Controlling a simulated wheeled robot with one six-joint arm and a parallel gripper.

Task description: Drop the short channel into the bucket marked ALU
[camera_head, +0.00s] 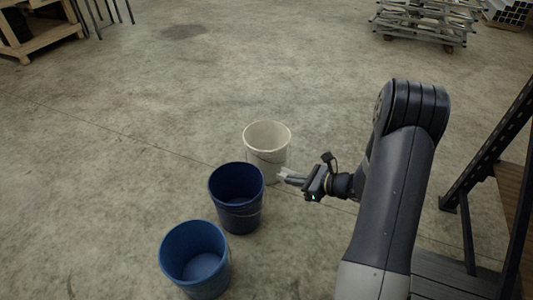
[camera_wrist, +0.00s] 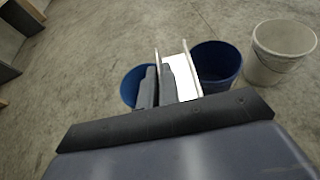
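A short pale channel (camera_wrist: 180,75) is in my gripper (camera_wrist: 157,82). Its two dark fingers appear closed on the channel's left flange, one on each side, in the wrist view. In the head view my gripper (camera_head: 290,178) is right of the dark blue bucket (camera_head: 238,217) and just in front of the white bucket (camera_head: 268,162). A brighter blue bucket (camera_head: 196,278) stands nearest. All three buckets also show in the wrist view: blue (camera_wrist: 128,92), dark blue (camera_wrist: 220,80) and white (camera_wrist: 262,74). No ALU marking is readable on any bucket.
A dark metal frame with a wooden shelf (camera_head: 513,205) stands at the right. A stack of metal frames (camera_head: 425,20) is at the back right, and a wooden stand (camera_head: 40,40) at the back left. The concrete floor left of and behind the buckets is clear.

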